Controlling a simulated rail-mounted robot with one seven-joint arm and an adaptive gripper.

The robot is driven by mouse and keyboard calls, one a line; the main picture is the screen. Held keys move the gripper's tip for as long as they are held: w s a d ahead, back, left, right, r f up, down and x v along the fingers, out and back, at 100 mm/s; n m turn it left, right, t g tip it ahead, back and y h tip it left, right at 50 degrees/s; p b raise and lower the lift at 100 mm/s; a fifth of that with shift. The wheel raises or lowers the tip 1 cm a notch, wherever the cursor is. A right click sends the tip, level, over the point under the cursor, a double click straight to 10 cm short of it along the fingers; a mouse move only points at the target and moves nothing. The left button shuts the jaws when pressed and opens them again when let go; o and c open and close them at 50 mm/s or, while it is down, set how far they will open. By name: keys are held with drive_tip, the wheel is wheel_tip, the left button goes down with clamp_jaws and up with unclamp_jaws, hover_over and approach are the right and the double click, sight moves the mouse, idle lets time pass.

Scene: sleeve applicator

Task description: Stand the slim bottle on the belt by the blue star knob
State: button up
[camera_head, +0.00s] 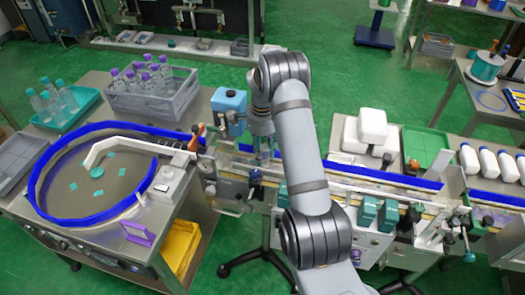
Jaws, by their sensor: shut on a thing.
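My gripper (264,150) is in the middle of the picture, pointing down over the near end of the conveyor belt, partly behind my own arm. It is shut on what seems to be the slim bottle; only greenish, clear bits show between the fingers. Whether its base touches the belt cannot be told. The belt (345,180) runs to the right between blue guide rails. A dark knob (255,177) stands at the belt's front side, just below my gripper; its star shape and exact colour are too small to make out.
A teal tray (92,108) of teal-capped bottles and a grey crate (183,105) of purple-capped bottles stand at back left. A blue-rimmed turntable (108,205) lies in front. A blue box unit (229,103) stands close left of my gripper. White containers (372,126) stand behind the belt.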

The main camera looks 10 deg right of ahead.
drive_tip(key=shift+f, duration=0.1)
drive_tip(key=o, duration=1.4)
drive_tip(key=shift+s, duration=0.1)
wheel_tip(320, 180, up, 12)
drive_tip(key=shift+r+b, duration=0.2)
drive_tip(key=shift+b, duration=0.4)
